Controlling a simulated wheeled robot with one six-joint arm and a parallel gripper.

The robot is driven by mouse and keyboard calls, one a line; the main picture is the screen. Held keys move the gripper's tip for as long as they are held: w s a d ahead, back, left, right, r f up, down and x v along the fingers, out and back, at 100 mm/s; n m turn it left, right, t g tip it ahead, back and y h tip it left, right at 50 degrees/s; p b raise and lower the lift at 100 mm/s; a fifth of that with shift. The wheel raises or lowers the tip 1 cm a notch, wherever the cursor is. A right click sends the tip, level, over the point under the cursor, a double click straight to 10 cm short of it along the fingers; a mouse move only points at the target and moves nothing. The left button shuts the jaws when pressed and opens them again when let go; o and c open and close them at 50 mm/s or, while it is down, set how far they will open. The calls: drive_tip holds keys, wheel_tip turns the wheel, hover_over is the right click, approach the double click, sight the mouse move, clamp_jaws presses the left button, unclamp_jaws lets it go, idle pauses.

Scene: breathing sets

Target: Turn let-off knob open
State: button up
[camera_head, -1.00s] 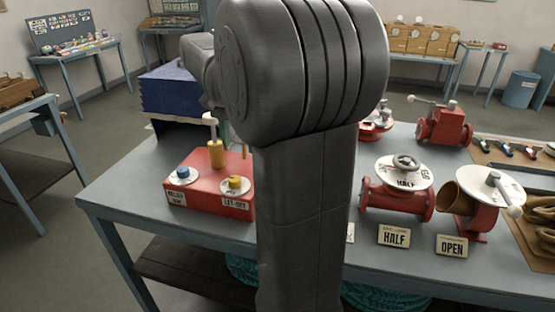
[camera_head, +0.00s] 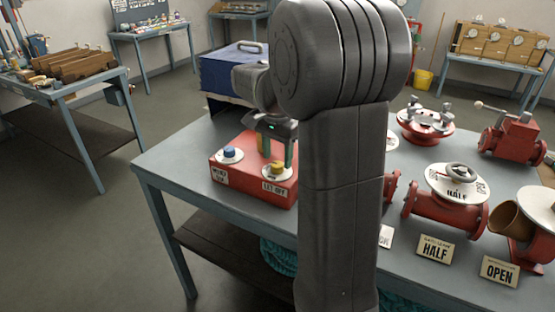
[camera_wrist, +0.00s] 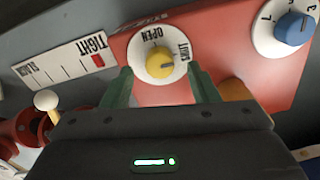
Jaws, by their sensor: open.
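The let-off knob (camera_head: 277,169) is a yellow knob on a white dial, on top of a red box (camera_head: 240,184) with a "LET-OFF" label. In the wrist view the yellow knob (camera_wrist: 159,63) sits on its dial with "OPEN" and "SHUT" printed around it. My gripper (camera_head: 276,158) is over the box, close to the knob. In the wrist view my gripper (camera_wrist: 160,82) is open, its green fingers on either side of the dial's near edge, with nothing between them gripped. My arm hides part of the box's right side in the head view.
A blue knob (camera_head: 229,153) stands on the same box, left of the yellow one. A "TIGHT/SLACK" scale card (camera_wrist: 65,62) lies beside the box. Red valves, such as the one marked "HALF" (camera_head: 445,210), stand right of my arm on the grey table (camera_head: 180,160).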

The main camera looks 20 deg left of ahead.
drive_tip(key=shift+f, duration=1)
drive_tip(key=c, duration=1)
